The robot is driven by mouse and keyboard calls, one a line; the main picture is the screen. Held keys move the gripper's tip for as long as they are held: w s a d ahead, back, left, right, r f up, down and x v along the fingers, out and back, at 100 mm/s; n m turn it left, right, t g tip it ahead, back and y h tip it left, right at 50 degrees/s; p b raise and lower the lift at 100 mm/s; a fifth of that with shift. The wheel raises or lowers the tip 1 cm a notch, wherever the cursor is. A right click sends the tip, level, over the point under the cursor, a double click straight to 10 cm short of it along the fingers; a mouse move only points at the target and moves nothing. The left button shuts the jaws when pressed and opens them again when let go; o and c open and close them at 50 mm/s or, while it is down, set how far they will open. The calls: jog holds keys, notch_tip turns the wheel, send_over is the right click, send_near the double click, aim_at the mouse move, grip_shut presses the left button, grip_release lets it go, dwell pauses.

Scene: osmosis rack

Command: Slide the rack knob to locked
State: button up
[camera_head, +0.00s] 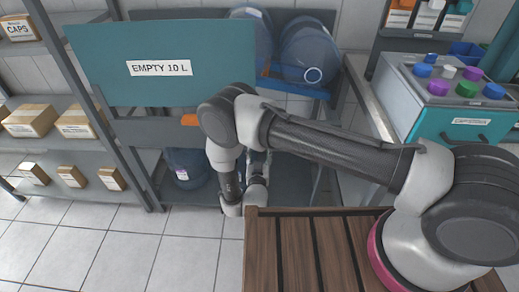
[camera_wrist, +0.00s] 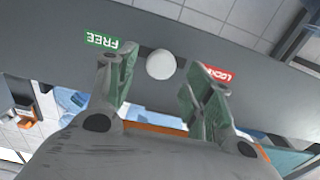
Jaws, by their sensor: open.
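The rack knob (camera_wrist: 160,64) is a white round knob on a grey rail (camera_wrist: 245,65) in the wrist view. It sits between a green FREE label (camera_wrist: 103,40) on the left and a red LOCKED label (camera_wrist: 213,73) on the right, apart from both. Dark slot shows on each side of it. My gripper (camera_wrist: 160,72) is open, with one finger on each side of the knob; I cannot tell whether either touches it. In the head view my arm reaches to the rack below the teal EMPTY 10 L panel (camera_head: 160,92), and the knob is hidden.
Blue bottles (camera_head: 310,50) lie on the rack's upper level, and another bottle (camera_head: 188,167) stands low. A shelf with boxes (camera_head: 30,120) is at the left. A counter with a teal-fronted case (camera_head: 465,125) is at the right. Tiled floor (camera_head: 110,240) is clear at the front left.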

jog(key=w, duration=0.2)
jog(key=shift+w, duration=0.35)
grip_shut()
jog(key=shift+a, duration=1.45)
grip_release()
jog(key=shift+a, duration=0.1)
